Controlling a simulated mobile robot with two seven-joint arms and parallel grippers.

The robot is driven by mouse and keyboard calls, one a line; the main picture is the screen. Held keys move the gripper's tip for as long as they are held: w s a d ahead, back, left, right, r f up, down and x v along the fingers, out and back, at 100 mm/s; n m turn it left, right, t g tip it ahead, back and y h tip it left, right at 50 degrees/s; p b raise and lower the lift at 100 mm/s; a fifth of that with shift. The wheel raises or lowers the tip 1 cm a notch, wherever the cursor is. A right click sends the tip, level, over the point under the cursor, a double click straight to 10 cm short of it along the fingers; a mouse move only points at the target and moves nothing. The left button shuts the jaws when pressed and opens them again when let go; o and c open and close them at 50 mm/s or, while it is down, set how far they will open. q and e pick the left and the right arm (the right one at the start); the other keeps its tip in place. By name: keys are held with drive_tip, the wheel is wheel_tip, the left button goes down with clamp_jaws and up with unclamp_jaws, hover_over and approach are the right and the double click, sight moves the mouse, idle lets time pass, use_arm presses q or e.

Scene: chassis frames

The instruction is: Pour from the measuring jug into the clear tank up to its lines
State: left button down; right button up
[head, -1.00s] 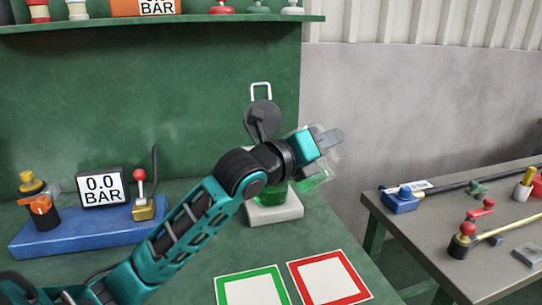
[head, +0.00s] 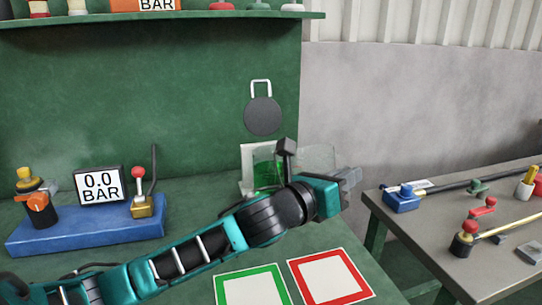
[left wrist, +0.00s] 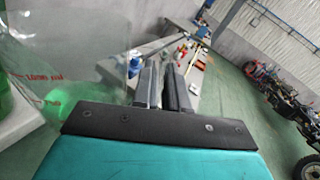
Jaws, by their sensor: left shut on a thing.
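The clear tank (head: 265,160) stands at the back of the green bench with green liquid in it, partly hidden behind my left arm. My left gripper (head: 354,178) is to the right of the tank and shut on the clear measuring jug (head: 322,156). The jug stands out behind the gripper, beside the tank, its lower part hidden. Its liquid level and exact tilt cannot be told. In the left wrist view the gripper's fingers (left wrist: 168,84) are close together, and clear walls with red marks and green liquid (left wrist: 65,98) show at left. My right gripper is not in view.
A green-framed card (head: 252,288) and a red-framed card (head: 330,276) lie at the bench front. A blue base (head: 85,228) with a gauge and valves stands at left. A dark disc (head: 262,116) hangs behind the tank. A grey table (head: 420,210) with tools is at right.

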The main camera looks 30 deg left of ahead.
use_arm(q)
wheel_tip(320, 180, down, 4)
drive_tip(key=d+m, duration=0.2)
drive_tip(key=m, duration=0.2)
drive_tip(key=r+p, duration=0.4)
drive_tip(key=p, duration=0.1)
drive_tip(key=shift+s+d+r, duration=0.1)
drive_tip(key=shift+s+r, duration=0.15)
drive_tip(key=shift+s, duration=0.1)
drive_tip(key=shift+f, duration=0.1)
drive_tip(key=s+a+f+n+t+y, duration=0.1)
drive_tip(key=s+a+f+n+y, duration=0.3)
drive_tip(key=s+f, duration=0.4)
drive_tip(key=s+a+y, duration=0.1)
drive_tip(key=s, duration=0.2)
drive_tip(key=shift+s+a+y, duration=0.15)
drive_tip(key=shift+a+y, duration=0.05)
drive_tip(key=shift+y, duration=0.2)
idle(0.8)
